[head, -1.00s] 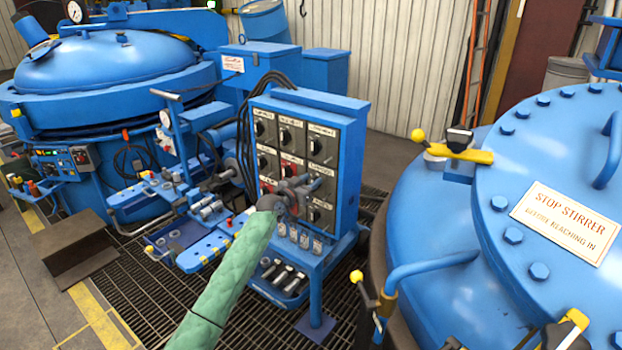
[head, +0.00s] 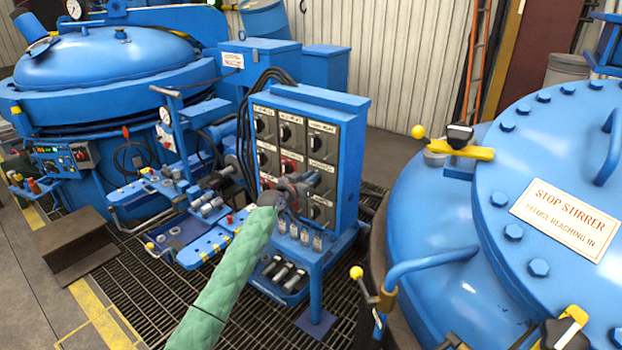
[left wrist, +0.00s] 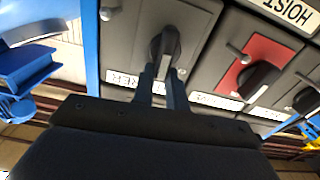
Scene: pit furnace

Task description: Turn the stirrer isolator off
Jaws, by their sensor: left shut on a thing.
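The isolator cabinet (head: 348,165) is a blue box with a grid of grey switch plates, each with a dark rotary handle. My left gripper (head: 306,182) is at the right column, middle row, and hides much of that switch in the head view. In the left wrist view, which looks upside down, my left gripper (left wrist: 164,88) is shut on a dark rotary handle (left wrist: 166,46) on a grey plate. The handle stands nearly upright there. Its white label (left wrist: 122,78) is partly hidden and ends in "RER". My right gripper is not in view.
A red-plated switch (left wrist: 252,76) sits beside the held one, with a "HOIST" label (left wrist: 288,10) nearby. A blue lid (head: 470,240) with a "STOP STIRRER" sign (head: 566,221) fills the right. Another blue vessel (head: 110,65) stands left. Grating (head: 125,285) covers the floor.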

